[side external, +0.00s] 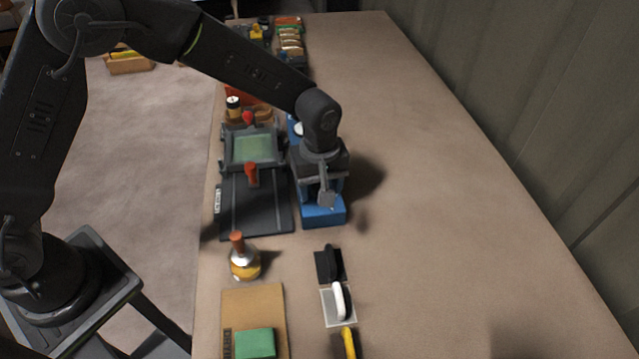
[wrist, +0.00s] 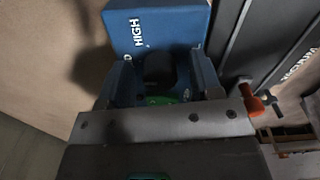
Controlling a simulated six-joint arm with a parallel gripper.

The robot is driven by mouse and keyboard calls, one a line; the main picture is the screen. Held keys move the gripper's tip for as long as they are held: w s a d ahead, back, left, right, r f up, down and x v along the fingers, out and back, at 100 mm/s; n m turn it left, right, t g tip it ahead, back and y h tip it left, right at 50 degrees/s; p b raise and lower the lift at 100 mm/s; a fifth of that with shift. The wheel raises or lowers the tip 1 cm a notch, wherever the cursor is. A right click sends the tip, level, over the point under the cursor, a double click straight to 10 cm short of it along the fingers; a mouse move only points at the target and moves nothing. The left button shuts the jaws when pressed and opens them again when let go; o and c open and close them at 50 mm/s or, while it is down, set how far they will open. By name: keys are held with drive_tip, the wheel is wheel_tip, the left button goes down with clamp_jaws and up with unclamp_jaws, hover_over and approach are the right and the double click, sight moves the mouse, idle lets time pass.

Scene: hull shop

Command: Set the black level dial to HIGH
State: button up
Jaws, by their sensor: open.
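The blue dial box (side external: 322,214) stands on the table beside a dark grey board. Its blue face (wrist: 170,22) with the word HIGH shows at the top of the wrist view. A dark rounded shape, apparently the black level dial (wrist: 158,66), sits below that word. My gripper (wrist: 165,78) is open, with one finger on each side of the dial; I cannot tell whether they touch it. In the side external view my gripper (side external: 325,190) is low over the box and hides the dial. The dial's setting is not readable.
The dark board (side external: 257,212) with a red-handled lever lies left of the box, below a green-screened frame (side external: 251,148). Black (side external: 328,264), white (side external: 338,304) and yellow handles are nearby. The table's right side is clear.

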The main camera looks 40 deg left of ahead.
drive_tip(key=c, duration=0.9)
drive_tip(key=shift+m, duration=0.3)
drive_tip(key=m, duration=1.1)
drive_tip(key=shift+m, duration=0.4)
drive_tip(key=o, duration=0.9)
